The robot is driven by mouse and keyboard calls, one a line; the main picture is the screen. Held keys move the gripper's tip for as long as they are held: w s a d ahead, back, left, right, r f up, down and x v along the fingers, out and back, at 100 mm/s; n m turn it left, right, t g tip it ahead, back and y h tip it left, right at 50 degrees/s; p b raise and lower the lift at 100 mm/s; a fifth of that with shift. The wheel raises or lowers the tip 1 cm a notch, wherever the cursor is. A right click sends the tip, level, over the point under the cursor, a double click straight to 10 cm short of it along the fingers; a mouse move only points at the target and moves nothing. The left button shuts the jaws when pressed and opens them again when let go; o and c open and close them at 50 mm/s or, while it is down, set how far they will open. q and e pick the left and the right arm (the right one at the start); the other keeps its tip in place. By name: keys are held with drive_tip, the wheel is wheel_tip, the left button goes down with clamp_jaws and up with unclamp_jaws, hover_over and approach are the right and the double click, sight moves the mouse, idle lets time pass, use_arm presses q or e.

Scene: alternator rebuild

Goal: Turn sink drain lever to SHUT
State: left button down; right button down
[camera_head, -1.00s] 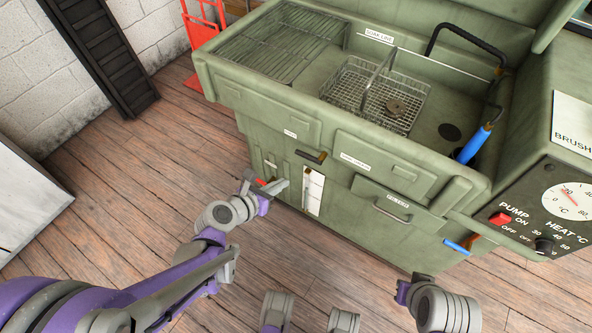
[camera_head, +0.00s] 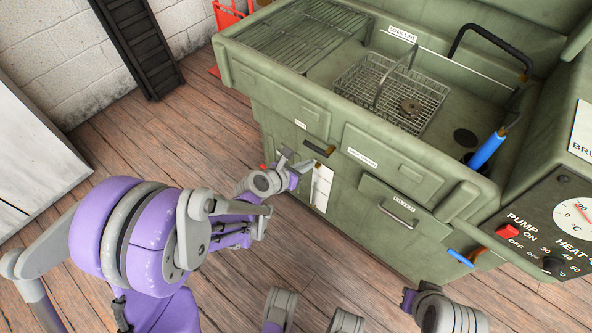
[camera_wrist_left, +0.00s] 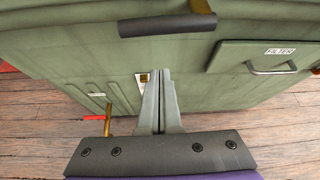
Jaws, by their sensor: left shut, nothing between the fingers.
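A brass lever with a red grip (camera_wrist_left: 97,117) shows low on the green cabinet front, left of my fingers in the left wrist view. In the head view, only a bit of red (camera_head: 263,167) shows behind my wrist. Its setting cannot be read. A black-gripped handle with a brass end (camera_head: 319,149) sits higher on the front; it also shows in the left wrist view (camera_wrist_left: 167,25). My left gripper (camera_head: 302,165) is shut and empty, its tips (camera_wrist_left: 160,72) beside a white plate (camera_head: 321,188) and below the black grip. My right gripper's fingers are not visible.
The green sink cabinet (camera_head: 285,115) holds a wire basket (camera_head: 390,90). A drawer handle (camera_head: 397,216) and a blue-gripped lever (camera_head: 460,257) stick out on the right of its front. Wooden floor (camera_head: 120,150) is clear on the left.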

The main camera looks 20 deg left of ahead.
use_arm(q)
drive_tip(key=shift+w+r+p, duration=0.15)
drive_tip(key=shift+r+p, duration=0.05)
drive_tip(key=shift+r, duration=0.85)
drive_tip(key=shift+w+r+p, duration=0.15)
drive_tip(key=shift+r+p, duration=0.05)
drive_tip(key=shift+r, duration=0.8)
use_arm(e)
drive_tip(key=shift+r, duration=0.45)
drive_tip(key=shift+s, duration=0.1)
use_arm(q)
drive_tip(key=shift+w+a+r+p, duration=0.1)
drive_tip(key=shift+w+r+p, duration=0.15)
drive_tip(key=shift+r, duration=0.35)
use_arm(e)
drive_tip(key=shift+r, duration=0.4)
